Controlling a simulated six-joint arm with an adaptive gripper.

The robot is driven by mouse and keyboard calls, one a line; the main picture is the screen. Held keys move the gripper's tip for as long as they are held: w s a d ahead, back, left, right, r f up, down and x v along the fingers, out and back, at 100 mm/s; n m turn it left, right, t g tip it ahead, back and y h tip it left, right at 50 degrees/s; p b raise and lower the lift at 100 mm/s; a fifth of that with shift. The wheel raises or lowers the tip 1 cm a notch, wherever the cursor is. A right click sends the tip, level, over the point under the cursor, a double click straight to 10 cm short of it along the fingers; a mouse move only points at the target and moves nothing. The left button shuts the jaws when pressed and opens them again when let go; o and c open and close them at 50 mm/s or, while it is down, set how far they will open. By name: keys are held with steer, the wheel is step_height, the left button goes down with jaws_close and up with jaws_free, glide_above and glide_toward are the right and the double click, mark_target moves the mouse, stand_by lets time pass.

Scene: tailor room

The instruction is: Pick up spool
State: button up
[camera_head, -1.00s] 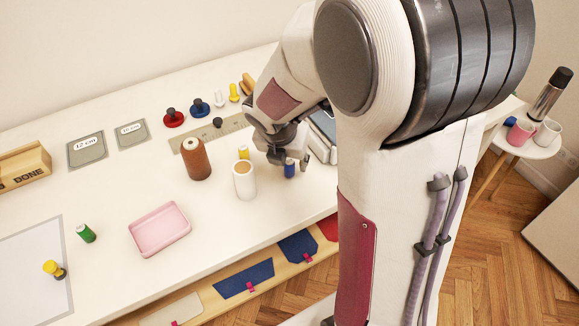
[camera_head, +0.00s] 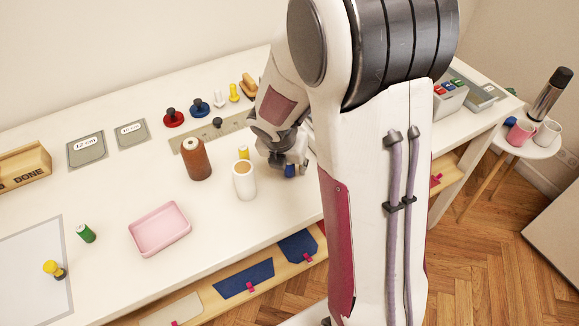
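Several thread spools stand on the white table. A blue spool (camera_head: 290,171) is at my gripper (camera_head: 293,165), whose fingers point down around or beside it. The fingers partly cover the blue spool, and I cannot tell whether they close on it. A yellow spool (camera_head: 244,153) stands a little to the left, behind a white cup with a tan top (camera_head: 244,182). A green spool (camera_head: 86,233) stands at the left, near the pink tray (camera_head: 160,230). Another yellow spool (camera_head: 54,269) is on the pale mat at the far left.
A brown cone-shaped item (camera_head: 196,160) stands left of the white cup. Red (camera_head: 173,118) and blue (camera_head: 199,108) knobbed pieces sit at the back. A wooden DONE box (camera_head: 24,166) is at the left. A grey box (camera_head: 450,98) is at the right.

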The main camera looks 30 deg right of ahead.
steer(key=c, duration=0.9)
steer(key=shift+r, duration=0.15)
steer(key=shift+r, duration=4.9)
